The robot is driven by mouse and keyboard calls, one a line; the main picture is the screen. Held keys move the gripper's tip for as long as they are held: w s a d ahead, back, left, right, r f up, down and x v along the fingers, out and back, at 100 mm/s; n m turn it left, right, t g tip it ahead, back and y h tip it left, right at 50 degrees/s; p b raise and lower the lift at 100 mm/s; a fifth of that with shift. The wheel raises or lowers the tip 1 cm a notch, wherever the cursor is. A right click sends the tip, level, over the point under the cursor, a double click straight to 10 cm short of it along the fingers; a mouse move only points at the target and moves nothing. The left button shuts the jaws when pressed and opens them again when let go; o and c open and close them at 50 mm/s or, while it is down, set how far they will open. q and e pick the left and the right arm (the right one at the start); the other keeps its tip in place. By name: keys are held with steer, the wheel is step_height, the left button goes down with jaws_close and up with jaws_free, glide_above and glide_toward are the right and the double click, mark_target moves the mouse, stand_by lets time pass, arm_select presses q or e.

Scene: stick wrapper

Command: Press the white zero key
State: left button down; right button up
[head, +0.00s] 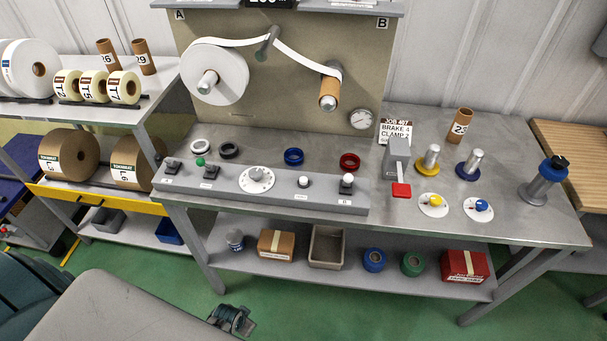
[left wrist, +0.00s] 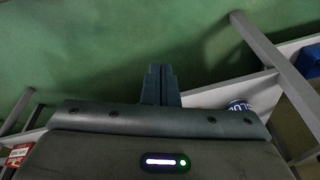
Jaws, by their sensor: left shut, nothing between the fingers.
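A grey control strip (head: 220,190) runs along the front of the bench in the head view. A small white round key (head: 304,181) stands on it, right of the white dial (head: 257,180) and left of a lever with a white ball top (head: 347,180). The labels are too small to read. My left gripper (head: 232,318) is low at the bottom of the head view, over the green floor, in front of and below the bench, well apart from the key. In the left wrist view its fingers (left wrist: 160,80) are shut and empty. My right gripper is not in view.
A green-topped lever (head: 200,162) and a red-handled lever (head: 401,189) stand on the bench. Tape rings lie behind the strip. The lower shelf (head: 290,268) holds boxes and rolls. Floor before the bench is clear.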

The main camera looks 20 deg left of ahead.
arm_select(q)
steer(key=w+d+r+m+t+h+p, duration=0.1)
steer(key=w+r, duration=0.6)
steer(key=r, duration=0.2)
steer(key=w+d+r+m+p, duration=0.1)
steer(key=w+r+m+p, duration=0.1)
steer(key=w+r, duration=0.55)
step_height(320, 180, up, 37)
steer(key=m+t+h+p, duration=0.3)
steer(key=m+h+p, duration=0.15)
steer(key=m, duration=0.75)
glide_above(300, 184)
steer(key=shift+a+r+h+b, duration=0.1)
steer(key=shift+r+h+b, duration=0.1)
steer(key=shift+h+b, duration=0.2)
steer(key=shift+f, duration=0.1)
step_height(300, 184, down, 8)
steer(key=b, duration=0.6)
steer(key=shift+r, duration=0.25)
steer(key=shift+f+b, duration=0.4)
steer(key=shift+f, duration=0.2)
